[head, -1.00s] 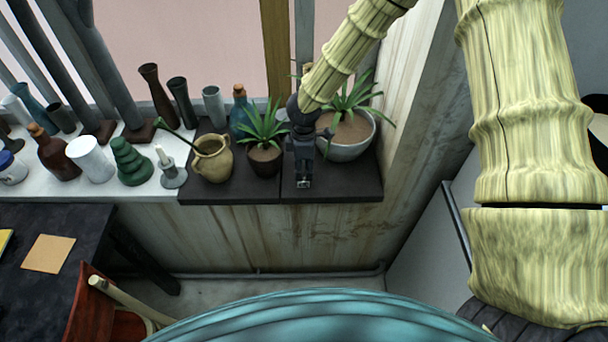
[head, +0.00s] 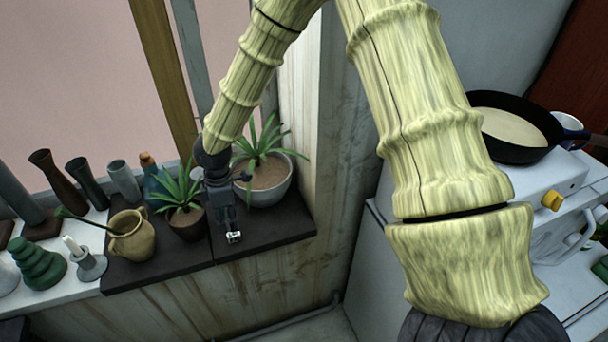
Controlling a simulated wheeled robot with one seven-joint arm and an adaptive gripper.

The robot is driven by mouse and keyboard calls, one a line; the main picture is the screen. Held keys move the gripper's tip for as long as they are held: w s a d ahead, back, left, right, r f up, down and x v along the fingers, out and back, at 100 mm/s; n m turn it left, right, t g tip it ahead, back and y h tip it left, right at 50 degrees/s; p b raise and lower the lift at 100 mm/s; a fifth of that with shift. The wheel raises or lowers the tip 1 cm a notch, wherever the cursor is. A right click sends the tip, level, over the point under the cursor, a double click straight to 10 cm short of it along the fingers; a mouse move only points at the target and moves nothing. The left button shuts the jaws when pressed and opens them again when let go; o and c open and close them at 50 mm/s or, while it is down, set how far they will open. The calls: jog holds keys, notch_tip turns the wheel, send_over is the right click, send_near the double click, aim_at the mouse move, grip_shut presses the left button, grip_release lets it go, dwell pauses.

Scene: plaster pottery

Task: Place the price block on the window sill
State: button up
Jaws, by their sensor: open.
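The window sill (head: 278,232) has a dark slab surface here, below the window. A small pale block with dark marks (head: 234,237), which looks like the price block, shows at the tips of my gripper (head: 229,224), near the sill's front edge. My gripper points down between the small potted plant (head: 187,224) and the larger grey pot (head: 268,190). It is open. The block looks to be at sill level, but I cannot tell whether it touches the fingers. My gripper and arm hide part of the sill behind them.
A tan jug (head: 132,240) and a candle holder (head: 90,262) stand left on the sill. Several vases line the window side. A bare strip of sill lies right of my gripper. A black pan (head: 512,150) sits on a white stove (head: 535,185) at right.

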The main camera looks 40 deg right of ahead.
jog(key=s+a+f+m+g+y, duration=0.15)
jog(key=s+a+f+m, duration=0.25)
jog(key=s+f, duration=0.8)
jog(key=s+d+f+m, duration=0.3)
jog(key=s, duration=0.4)
jog(key=s+d+f+m+t+h, duration=0.1)
jog(key=s+d+f+m, duration=0.1)
jog(key=s+f+m, duration=0.2)
jog(key=s+d+f+m+h, duration=0.1)
jog(key=s+d+f+m, duration=0.2)
jog(key=s, duration=0.8)
jog(key=shift+d+f+m+t, duration=0.3)
jog(key=shift+d+f+t, duration=0.05)
jog(key=shift+f, duration=0.05)
jog(key=shift+c, duration=0.5)
